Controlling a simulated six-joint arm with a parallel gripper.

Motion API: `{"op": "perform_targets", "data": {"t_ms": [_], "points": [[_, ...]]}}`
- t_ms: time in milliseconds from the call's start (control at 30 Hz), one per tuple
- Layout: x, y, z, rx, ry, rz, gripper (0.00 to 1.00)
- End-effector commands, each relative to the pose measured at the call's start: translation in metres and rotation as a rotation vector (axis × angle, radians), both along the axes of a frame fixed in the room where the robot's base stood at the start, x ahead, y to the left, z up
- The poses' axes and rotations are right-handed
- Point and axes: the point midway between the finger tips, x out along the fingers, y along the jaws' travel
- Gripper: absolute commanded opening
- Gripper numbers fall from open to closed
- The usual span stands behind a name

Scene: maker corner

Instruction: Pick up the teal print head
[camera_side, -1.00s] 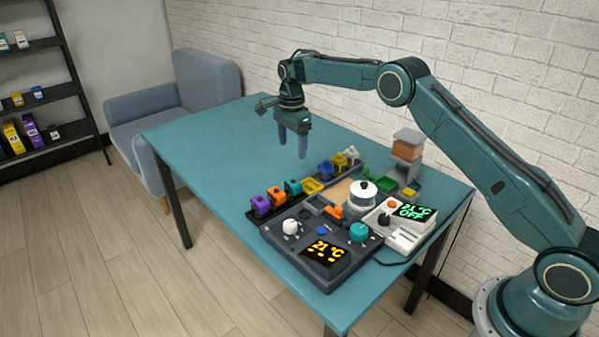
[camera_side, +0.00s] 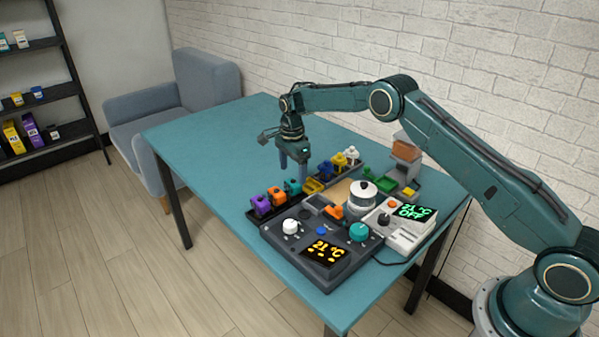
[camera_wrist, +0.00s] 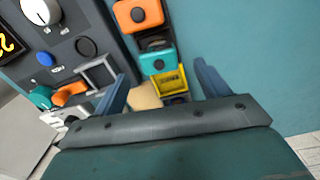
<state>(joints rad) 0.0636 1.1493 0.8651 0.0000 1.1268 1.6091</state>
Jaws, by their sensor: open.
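The teal print head (camera_side: 292,187) stands in a dark rack on the table, between an orange print head (camera_side: 276,196) and a yellow open holder (camera_side: 312,186). In the wrist view the teal print head (camera_wrist: 158,60) lies ahead of my gripper, between the lines of its two fingers. My gripper (camera_side: 293,170) is open and empty, pointing down just above and behind the teal print head in the side view. In the wrist view its two fingers (camera_wrist: 163,85) are spread apart, with the yellow holder (camera_wrist: 168,84) between them.
A purple print head (camera_side: 261,205) stands at the rack's near end; blue, yellow and white ones stand farther along. A control box (camera_side: 285,250) with knobs, a white pot (camera_side: 362,195) and a white device (camera_side: 400,238) sit nearby. The table's left part (camera_side: 210,140) is clear.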

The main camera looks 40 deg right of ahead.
Motion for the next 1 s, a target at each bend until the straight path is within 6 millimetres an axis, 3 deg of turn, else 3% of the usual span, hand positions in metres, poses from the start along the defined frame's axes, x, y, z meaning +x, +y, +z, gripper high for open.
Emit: {"op": "perform_targets", "data": {"t_ms": [233,633,1000], "points": [[-0.001,0.000,-0.007,0.000,0.003,0.000,0.75],[-0.002,0.000,-0.048,0.000,0.002,0.000,0.75],[-0.002,0.000,-0.052,0.000,0.000,0.000,0.75]]}}
